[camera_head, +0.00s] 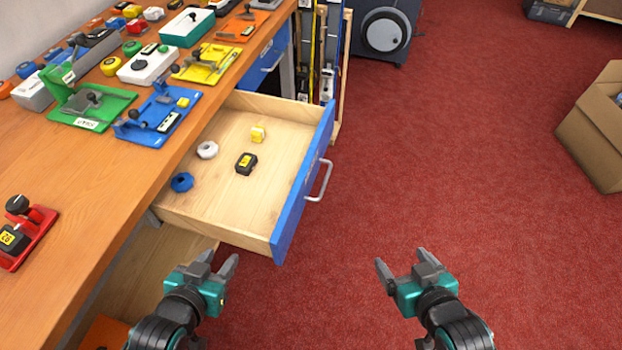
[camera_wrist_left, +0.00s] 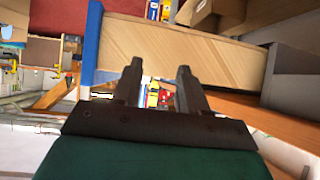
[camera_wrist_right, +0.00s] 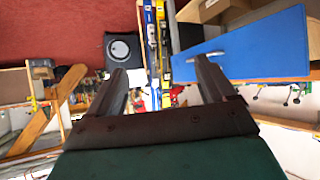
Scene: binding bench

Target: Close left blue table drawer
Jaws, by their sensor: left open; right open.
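The blue-fronted wooden drawer (camera_head: 230,205) is pulled out from the bench in the head view. Its blue front (camera_head: 306,180) with a grey handle (camera_head: 320,181) faces right. Inside lie a blue ring, a white ring, a black-and-yellow item and a small yellow item. My left gripper (camera_head: 218,265) is open and empty, just in front of the drawer's near side. The left wrist view shows the drawer's wooden side (camera_wrist_left: 180,55) past the fingers. My right gripper (camera_head: 402,262) is open and empty over the carpet, right of the drawer. The right wrist view shows the blue front (camera_wrist_right: 240,50).
The bench top (camera_head: 110,180) carries several coloured fixtures and tools along the left. A second blue drawer front (camera_head: 265,60) is behind the open drawer. A cardboard box (camera_head: 595,130) stands at the right. The red carpet (camera_head: 450,160) between is clear.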

